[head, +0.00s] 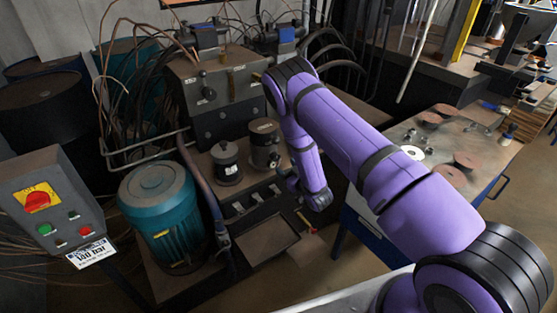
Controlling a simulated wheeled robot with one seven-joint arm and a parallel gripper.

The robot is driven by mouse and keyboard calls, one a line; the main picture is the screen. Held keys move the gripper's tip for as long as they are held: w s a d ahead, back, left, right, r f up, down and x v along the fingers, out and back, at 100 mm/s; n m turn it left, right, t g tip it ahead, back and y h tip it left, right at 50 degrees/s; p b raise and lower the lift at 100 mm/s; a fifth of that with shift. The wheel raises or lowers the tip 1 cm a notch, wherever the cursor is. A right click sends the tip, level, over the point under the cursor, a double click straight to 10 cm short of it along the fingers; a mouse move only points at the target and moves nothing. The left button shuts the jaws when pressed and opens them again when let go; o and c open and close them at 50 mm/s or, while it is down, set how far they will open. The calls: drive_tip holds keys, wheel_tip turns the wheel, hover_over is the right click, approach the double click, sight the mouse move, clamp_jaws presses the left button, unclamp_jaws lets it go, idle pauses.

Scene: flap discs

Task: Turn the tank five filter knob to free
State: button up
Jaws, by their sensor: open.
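A dark hydraulic unit (205,128) stands left of centre. Two dark capped cylinders, a left one (227,163) and a right one (264,144), rise from its top, each with a small pale label. Small knobs (208,93) sit on the block behind them. The labels are too small to read, so I cannot tell which part is the tank five filter knob. My gripper (297,186) is at the end of my purple arm, low and to the right of the cylinders, apart from them. Its fingers are small and dark; it appears open and empty. My forearm hides part of the unit's right side.
A teal motor (160,212) stands front left of the unit. A grey switch box (56,204) with a red and yellow rotary switch is at far left. Dark drums (45,112) and loose cables crowd the back left. A table with discs (468,160) stands at right.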

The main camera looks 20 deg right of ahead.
sight(277, 159)
drive_tip(key=shift+x, duration=3.1)
drive_tip(key=c, duration=0.9)
